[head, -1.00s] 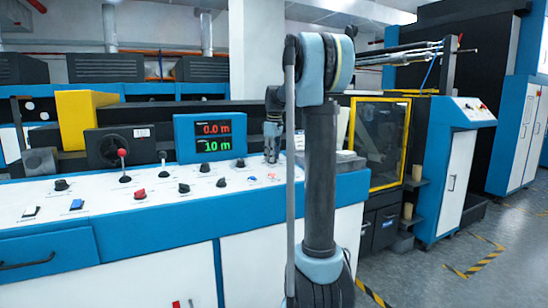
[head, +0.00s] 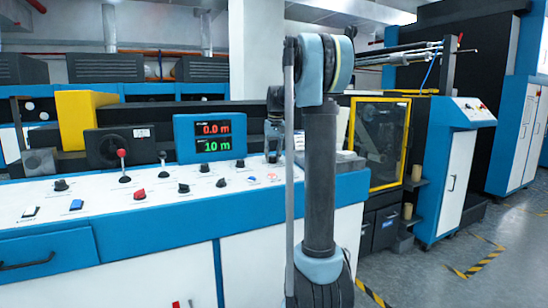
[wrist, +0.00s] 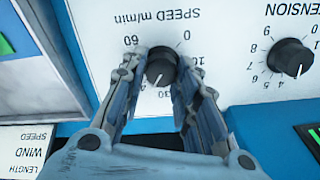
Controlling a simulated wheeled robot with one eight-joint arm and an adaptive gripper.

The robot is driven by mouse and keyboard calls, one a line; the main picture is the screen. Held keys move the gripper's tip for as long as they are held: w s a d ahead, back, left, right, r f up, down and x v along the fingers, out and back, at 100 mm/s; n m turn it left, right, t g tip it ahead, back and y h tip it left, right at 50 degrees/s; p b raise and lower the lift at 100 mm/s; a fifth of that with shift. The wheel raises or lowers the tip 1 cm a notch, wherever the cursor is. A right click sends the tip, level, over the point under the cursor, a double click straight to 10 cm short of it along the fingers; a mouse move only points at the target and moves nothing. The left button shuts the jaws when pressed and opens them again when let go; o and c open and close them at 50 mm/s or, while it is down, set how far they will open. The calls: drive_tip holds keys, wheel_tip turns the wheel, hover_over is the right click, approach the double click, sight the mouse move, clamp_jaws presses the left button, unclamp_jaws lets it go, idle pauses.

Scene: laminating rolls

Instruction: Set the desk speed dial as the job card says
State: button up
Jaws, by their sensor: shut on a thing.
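The speed dial (wrist: 161,66) is a black round knob on a white panel, under an upside-down "SPEED m/min" label in the wrist view. My gripper (wrist: 160,72) is shut on this dial, one finger on each side of it. The dial's white pointer mark slants toward the lower left of the picture. Of its scale, 0, 10 and 60 show; fingers hide much of the rest. In the head view my gripper (head: 274,148) reaches down to the right end of the desk and the dial cannot be made out. I cannot identify a job card.
A tension dial (wrist: 290,57) sits right of the speed dial in the wrist view. A blue display (head: 210,137) shows a red 0.0 m and a green reading like 10 m. Levers and several knobs stand on the desk (head: 110,207) left of my gripper.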

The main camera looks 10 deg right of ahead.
drive_tip(key=m, duration=0.4)
drive_tip(key=shift+d, duration=0.1)
drive_tip(key=shift+m, duration=1.5)
drive_tip(key=o, duration=1.1)
drive_tip(key=shift+a, duration=0.2)
drive_tip(key=shift+c, duration=0.2)
drive_tip(key=shift+d, duration=0.1)
